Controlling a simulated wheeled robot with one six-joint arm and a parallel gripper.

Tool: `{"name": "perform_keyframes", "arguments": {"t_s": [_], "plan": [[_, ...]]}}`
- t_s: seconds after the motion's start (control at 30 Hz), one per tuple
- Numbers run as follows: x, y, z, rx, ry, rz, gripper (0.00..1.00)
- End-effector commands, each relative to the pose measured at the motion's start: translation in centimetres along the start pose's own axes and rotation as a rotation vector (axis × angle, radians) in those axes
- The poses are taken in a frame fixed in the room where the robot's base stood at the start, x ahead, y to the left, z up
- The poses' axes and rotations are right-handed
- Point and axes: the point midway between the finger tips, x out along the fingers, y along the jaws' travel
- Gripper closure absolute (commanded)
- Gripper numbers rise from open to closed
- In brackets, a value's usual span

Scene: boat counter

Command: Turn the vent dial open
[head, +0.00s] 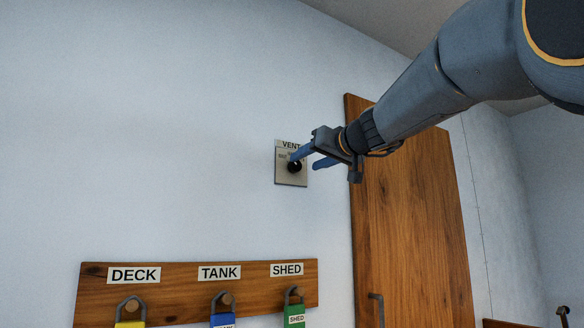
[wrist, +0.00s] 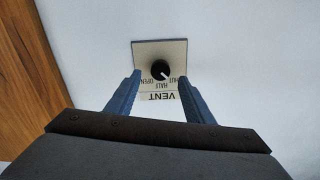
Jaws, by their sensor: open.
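The vent dial is a round black knob (head: 294,166) on a beige plate (head: 291,180) fixed to the wall under a VENT label. The plate (wrist: 145,50) appears upside down there. My gripper (head: 304,162) is open in front of the plate. In the wrist view its fingers (wrist: 159,76) straddle the knob's position, one on each side, with gaps. I cannot tell how far the tips are from the plate.
A wooden door or panel (head: 415,220) stands right of the plate, behind my arm. Below, a wooden board (head: 180,291) labelled DECK, TANK and SHED holds yellow (head: 130,324), blue (head: 222,320) and green (head: 294,316) padlocks on pegs. The wall left of the plate is clear.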

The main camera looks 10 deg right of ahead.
Motion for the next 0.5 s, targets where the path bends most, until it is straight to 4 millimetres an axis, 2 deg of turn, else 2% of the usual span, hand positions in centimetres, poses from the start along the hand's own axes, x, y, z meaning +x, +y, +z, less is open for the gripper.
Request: {"name": "perform_keyframes", "arguments": {"t_s": [0.2, 0.33, 0.5], "plan": [[3.4, -0.1, -0.1, 0.002, -0.002, -0.001, 0.52], [4.5, 0.0, 0.0, 0.003, -0.002, 0.0, 0.52], [5.0, 0.1, 0.0, 0.001, 0.0, 0.003, 0.52]]}}
